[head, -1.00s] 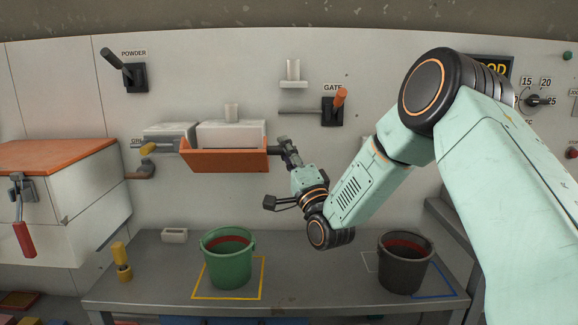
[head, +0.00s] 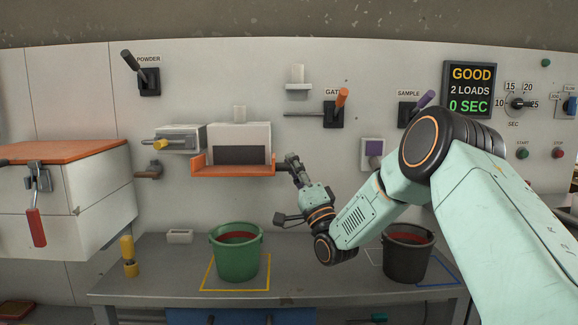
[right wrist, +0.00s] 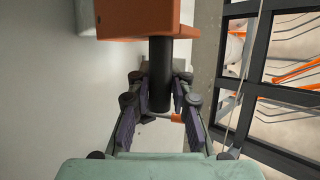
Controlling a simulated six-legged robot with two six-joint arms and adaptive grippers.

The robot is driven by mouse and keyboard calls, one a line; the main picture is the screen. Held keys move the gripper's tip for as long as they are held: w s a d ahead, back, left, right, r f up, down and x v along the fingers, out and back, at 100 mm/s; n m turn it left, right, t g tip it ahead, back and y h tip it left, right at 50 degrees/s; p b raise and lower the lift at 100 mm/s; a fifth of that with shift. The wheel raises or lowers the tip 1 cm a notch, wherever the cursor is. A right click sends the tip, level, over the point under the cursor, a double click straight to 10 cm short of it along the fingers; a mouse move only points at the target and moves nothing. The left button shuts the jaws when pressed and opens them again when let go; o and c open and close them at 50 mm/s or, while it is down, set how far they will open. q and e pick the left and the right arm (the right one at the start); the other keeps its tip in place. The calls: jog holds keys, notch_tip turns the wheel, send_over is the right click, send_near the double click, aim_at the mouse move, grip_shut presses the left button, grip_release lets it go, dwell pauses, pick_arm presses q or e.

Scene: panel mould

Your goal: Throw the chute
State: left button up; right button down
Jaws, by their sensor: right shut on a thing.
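The orange chute (head: 232,171) sits on the wall below a white housing with a dark opening (head: 238,155). Its black handle (right wrist: 160,75) sticks out from the right end. My right gripper (head: 292,168) is at that end, and in the right wrist view (right wrist: 160,105) its fingers stand on both sides of the handle, shut on it. The orange body (right wrist: 135,20) fills the top of that view. A green bucket (head: 236,262) with dark red contents stands below the chute on the bench. My left gripper is not in view.
A dark bucket (head: 408,262) stands at right on the bench (head: 320,280), partly behind my right arm. The gate lever (head: 338,108) and powder lever (head: 135,68) are on the wall above. The display (head: 470,90) reads GOOD, 2 LOADS, 0 SEC.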

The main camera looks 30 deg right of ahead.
jog(key=shift+a+f+b, duration=0.3)
jog(key=shift+f+b, duration=0.25)
jog(key=shift+f, duration=0.35)
notch_tip(320, 180, down, 3)
jog(key=n+t+y+b, duration=0.1)
jog(key=n+y+b, duration=0.1)
jog(key=b, duration=0.2)
jog(key=shift+r, duration=0.15)
jog(key=c, duration=1.6)
grip_release()
jog(key=shift+s+r, duration=0.1)
jog(key=o, duration=0.3)
jog(key=shift+s+r, duration=0.1)
jog(key=shift+r, duration=0.15)
jog(key=shift+o, duration=0.5)
jog(key=shift+d+f, duration=0.1)
jog(key=shift+d, duration=0.05)
